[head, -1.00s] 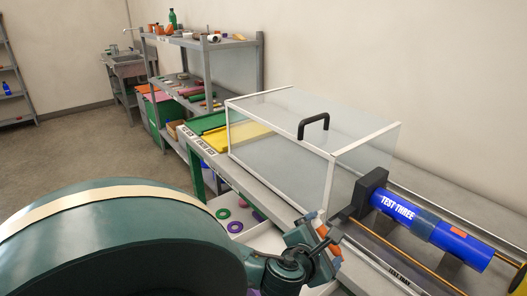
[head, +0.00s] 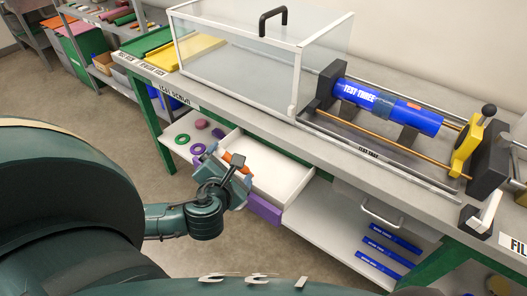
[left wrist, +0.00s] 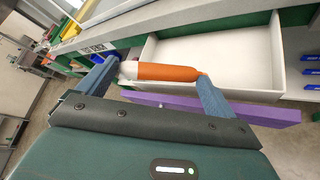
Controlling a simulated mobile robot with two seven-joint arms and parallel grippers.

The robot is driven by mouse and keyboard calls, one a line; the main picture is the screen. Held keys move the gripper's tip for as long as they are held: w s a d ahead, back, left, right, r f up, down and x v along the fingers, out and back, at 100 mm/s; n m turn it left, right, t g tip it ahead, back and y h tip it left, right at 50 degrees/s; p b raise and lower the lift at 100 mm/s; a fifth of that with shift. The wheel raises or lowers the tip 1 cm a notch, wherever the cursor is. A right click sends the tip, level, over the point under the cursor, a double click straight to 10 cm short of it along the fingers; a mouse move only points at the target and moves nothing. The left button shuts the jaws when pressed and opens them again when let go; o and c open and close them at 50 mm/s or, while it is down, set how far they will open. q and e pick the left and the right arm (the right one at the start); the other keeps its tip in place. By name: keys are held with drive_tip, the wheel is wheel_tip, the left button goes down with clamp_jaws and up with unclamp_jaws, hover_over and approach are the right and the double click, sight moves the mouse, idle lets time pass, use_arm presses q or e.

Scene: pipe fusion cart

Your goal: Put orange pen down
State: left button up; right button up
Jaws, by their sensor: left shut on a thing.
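The orange pen (left wrist: 165,72), with a white end, is held crosswise between the fingertips of my left gripper (left wrist: 160,76) in the left wrist view. In the head view my left gripper (head: 224,164) holds the orange pen (head: 236,161) beside an open white drawer (head: 290,181) under the bench. The pen is above the near-left side of the drawer; the drawer's visible floor looks empty. The drawer has a purple front, seen in the left wrist view (left wrist: 225,114). My right gripper is not in view.
The bench (head: 215,101) carries a clear box (head: 235,55) with a black handle and a clamped blue pipe (head: 385,107) marked TEST THREE. Green and purple rings (head: 196,149) lie on the lower shelf left of the drawer. Several blue strips (head: 384,248) lie at lower right.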

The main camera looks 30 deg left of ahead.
use_arm(q)
drive_tip(key=w+d, duration=0.1)
drive_tip(key=w, duration=1.1)
drive_tip(key=shift+w, duration=0.35)
wheel_tip(320, 180, down, 2)
drive_tip(key=shift+f, duration=0.25)
drive_tip(key=shift+c, duration=0.4)
wheel_tip(320, 180, down, 4)
drive_tip(key=shift+r+b, duration=0.1)
drive_tip(key=shift+b, duration=0.35)
drive_tip(key=shift+w+f, duration=0.35)
drive_tip(key=shift+f, duration=0.05)
drive_tip(key=shift+f, duration=0.15)
drive_tip(key=o, duration=0.7)
